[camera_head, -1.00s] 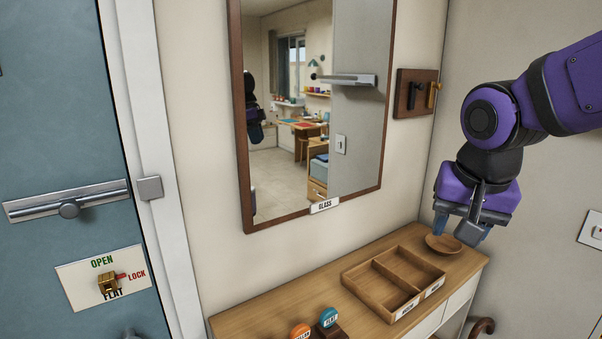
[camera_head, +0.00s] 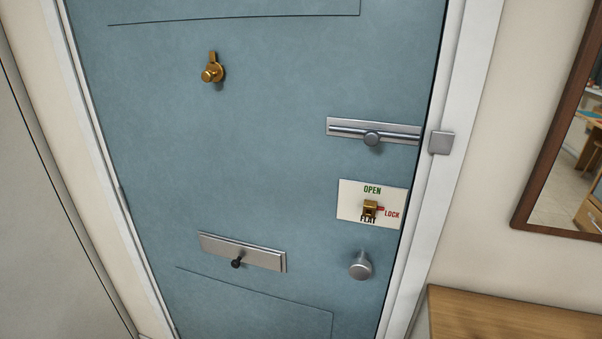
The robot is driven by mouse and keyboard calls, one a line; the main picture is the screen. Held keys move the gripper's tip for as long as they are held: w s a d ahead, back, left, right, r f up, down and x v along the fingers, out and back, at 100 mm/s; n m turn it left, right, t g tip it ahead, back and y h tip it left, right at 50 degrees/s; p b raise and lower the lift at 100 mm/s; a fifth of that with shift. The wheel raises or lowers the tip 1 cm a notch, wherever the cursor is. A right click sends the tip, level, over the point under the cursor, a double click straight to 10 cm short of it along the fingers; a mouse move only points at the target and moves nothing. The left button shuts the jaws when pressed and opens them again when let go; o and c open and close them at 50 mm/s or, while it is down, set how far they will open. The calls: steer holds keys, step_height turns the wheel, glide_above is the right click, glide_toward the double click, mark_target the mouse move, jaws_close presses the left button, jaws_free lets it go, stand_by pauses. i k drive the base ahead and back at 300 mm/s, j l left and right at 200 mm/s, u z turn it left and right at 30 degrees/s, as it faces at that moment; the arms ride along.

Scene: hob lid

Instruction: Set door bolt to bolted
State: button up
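The door bolt (camera_head: 374,132) is a silver bar on a flat plate, fixed to the blue-grey door (camera_head: 270,170) near its right edge. A round knob (camera_head: 372,138) sits at the middle of the bar. The square silver keeper (camera_head: 441,142) is on the white frame to the right of the bolt. A gap shows between the bolt plate and the keeper, and I cannot tell whether the bar reaches across it. My gripper is not in view now.
Below the bolt is a white plate marked OPEN, LOCK and FLAT with a brass latch (camera_head: 370,208). A round door knob (camera_head: 360,265), a letter slot (camera_head: 243,252) and a brass fitting (camera_head: 212,71) are also on the door. A wooden shelf top (camera_head: 510,315) is at lower right.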

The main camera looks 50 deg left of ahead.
mark_target(371, 137)
steer(key=u, duration=2.15)
